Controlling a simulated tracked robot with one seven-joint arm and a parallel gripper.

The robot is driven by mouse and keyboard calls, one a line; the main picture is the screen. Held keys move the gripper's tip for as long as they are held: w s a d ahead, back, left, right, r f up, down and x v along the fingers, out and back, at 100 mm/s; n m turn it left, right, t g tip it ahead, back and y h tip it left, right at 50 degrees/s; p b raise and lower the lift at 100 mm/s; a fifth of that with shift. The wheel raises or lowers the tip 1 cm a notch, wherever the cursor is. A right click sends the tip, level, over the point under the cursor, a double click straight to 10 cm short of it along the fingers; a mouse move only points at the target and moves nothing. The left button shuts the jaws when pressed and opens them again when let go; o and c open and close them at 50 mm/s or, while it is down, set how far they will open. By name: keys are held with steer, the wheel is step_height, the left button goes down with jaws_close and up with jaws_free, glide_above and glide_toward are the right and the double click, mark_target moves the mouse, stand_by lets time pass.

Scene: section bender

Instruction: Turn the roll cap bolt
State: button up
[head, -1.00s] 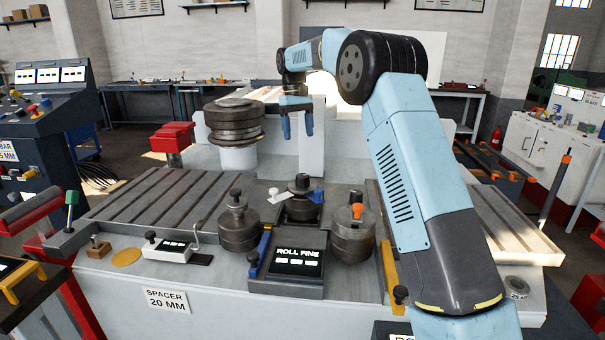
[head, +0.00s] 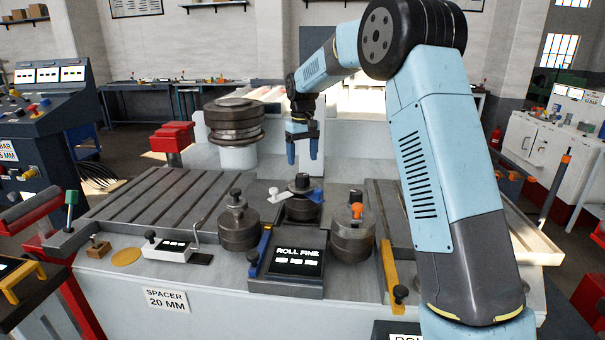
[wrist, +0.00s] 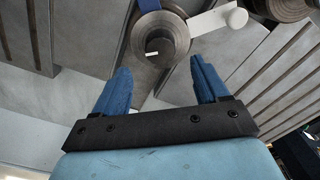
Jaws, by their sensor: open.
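A white lever and a blue lever stick out beside the cap. In the wrist view the round cap (wrist: 160,38) shows from above with a small white mark on its face. My gripper (head: 303,158) points down above and slightly behind this roll, open and empty. In the wrist view its two blue fingers (wrist: 157,80) are apart, with the cap beyond the gap between them and not touching.
A left roll (head: 238,228) and a right roll with an orange knob (head: 356,211) flank the middle roll. The display box (head: 297,262) stands in front. A large stacked roll (head: 235,121) is behind left. The slotted bed (head: 150,205) at left is clear.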

mark_target(303, 175)
steer(key=shift+f, duration=3.2)
steer(key=c, duration=1)
